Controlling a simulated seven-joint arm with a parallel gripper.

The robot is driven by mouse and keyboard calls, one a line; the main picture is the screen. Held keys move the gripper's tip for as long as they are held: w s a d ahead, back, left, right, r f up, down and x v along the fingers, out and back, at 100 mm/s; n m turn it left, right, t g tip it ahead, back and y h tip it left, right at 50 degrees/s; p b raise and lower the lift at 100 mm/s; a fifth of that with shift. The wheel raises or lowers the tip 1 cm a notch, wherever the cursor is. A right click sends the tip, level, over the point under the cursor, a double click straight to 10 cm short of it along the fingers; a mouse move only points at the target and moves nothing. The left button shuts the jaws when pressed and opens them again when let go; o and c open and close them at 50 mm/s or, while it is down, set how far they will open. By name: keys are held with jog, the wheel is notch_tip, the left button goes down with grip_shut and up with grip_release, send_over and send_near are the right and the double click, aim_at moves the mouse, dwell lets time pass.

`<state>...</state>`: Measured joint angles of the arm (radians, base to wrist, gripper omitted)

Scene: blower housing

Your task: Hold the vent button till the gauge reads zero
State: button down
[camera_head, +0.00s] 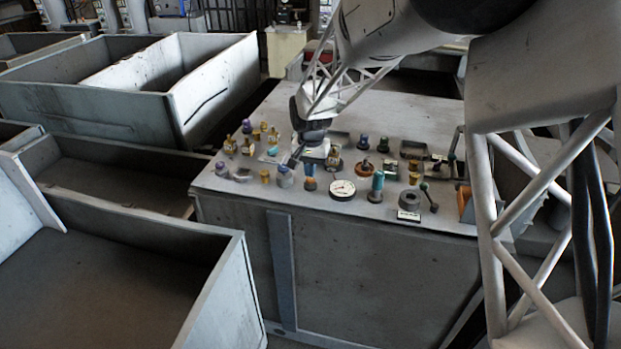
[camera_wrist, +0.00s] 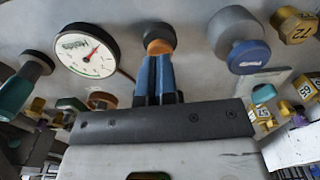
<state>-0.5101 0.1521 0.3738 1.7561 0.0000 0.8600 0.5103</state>
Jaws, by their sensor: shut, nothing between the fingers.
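My gripper (camera_head: 310,177) is shut, its blue fingers together, with its tips at a small orange-collared round control (camera_head: 310,185). In the wrist view the fingers (camera_wrist: 157,62) overlap this control (camera_wrist: 158,45); I cannot tell whether they press it. The gauge (camera_head: 342,188) is a white round dial beside it, on the right in the head view. No label readably marks the vent button.
A grey button with a blue cap (camera_wrist: 245,55) stands on the fingers' other side. A teal-handled control (camera_head: 376,184) stands beyond the gauge. Several yellow-brass fittings and knobs crowd the grey panel top (camera_head: 400,115). Open grey bins (camera_head: 100,110) lie left.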

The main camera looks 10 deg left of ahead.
aim_at(313, 180)
jog(key=shift+r, duration=2.95)
jog(key=shift+s+d+r, duration=0.1)
jog(key=shift+d+r, duration=0.15)
jog(key=shift+d, duration=0.2)
jog(key=s+d+r, duration=0.4)
jog(key=s+d, duration=0.1)
jog(key=d, duration=0.3)
jog(key=s+d+r+t, duration=0.1)
jog(key=s+d+r, duration=0.2)
jog(key=s+d, duration=0.3)
jog(key=s+d+r, duration=0.4)
jog(key=d, duration=0.5)
jog(key=s+d, duration=0.7)
jog(key=s, duration=0.4)
jog(key=s+d+f+t, duration=0.1)
jog(key=s+d, duration=0.6)
jog(key=s, duration=0.4)
jog(key=shift+s+f+t, duration=0.15)
jog(key=shift+t, duration=0.15)
